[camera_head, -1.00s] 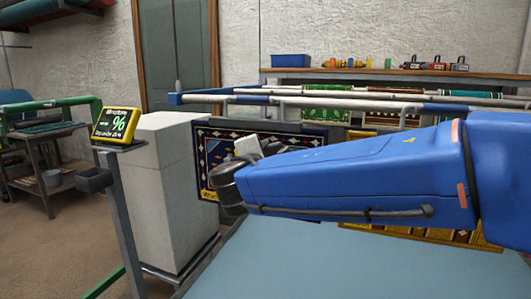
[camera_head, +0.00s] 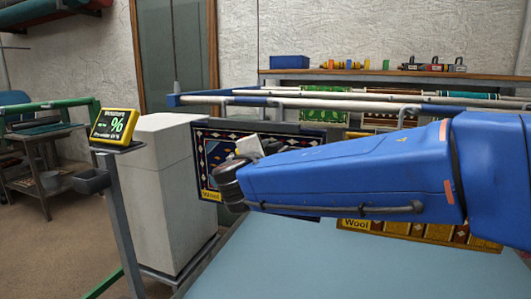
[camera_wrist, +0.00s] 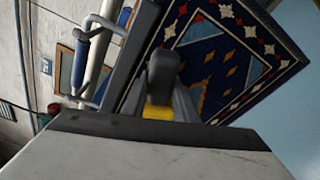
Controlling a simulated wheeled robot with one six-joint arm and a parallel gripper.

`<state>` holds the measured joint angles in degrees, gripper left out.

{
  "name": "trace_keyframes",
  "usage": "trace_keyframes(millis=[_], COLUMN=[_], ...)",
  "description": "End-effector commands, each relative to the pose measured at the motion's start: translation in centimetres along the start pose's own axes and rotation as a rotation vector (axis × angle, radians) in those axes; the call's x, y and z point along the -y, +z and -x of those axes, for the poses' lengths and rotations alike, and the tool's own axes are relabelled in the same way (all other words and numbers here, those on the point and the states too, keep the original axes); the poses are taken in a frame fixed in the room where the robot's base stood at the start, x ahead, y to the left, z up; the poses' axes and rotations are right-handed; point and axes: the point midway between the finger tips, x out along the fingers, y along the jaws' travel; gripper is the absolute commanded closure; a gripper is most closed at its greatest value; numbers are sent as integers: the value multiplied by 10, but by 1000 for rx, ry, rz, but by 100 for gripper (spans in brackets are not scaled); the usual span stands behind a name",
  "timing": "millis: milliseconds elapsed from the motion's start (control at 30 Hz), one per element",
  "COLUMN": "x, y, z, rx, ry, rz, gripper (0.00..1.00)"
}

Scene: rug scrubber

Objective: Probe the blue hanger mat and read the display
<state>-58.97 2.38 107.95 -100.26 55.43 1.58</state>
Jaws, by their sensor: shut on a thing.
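The blue hanger mat (camera_head: 208,160) hangs from the rail left of centre, dark blue with a patterned border and a yellow "Wool" label. My arm covers its right part. In the wrist view the mat (camera_wrist: 225,45) lies tilted beyond the gripper. My gripper (camera_wrist: 160,100) is shut on a black-and-yellow probe (camera_wrist: 162,70), which points toward the mat. I cannot tell if its tip touches. In the head view the gripper is mostly hidden at the arm's end. The yellow-framed display (camera_head: 114,126) shows a large green "%" and a heading like "Moisture"; I cannot make out a number.
A white cabinet (camera_head: 160,190) stands between the display post and the mat. White and blue rails (camera_head: 340,101) run above the mats. A light blue table top (camera_head: 300,265) lies below my arm. Another Wool-labelled mat (camera_head: 420,232) hangs at right. A shelf (camera_head: 400,73) stands behind.

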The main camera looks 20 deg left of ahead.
Motion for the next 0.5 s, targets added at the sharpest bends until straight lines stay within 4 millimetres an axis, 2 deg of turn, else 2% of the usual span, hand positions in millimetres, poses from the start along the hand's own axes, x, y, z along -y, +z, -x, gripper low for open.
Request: trace_keyframes(millis=[500], x=[0], y=[2], z=[-8], rx=[1], ry=[0], rz=[0], gripper=[100])
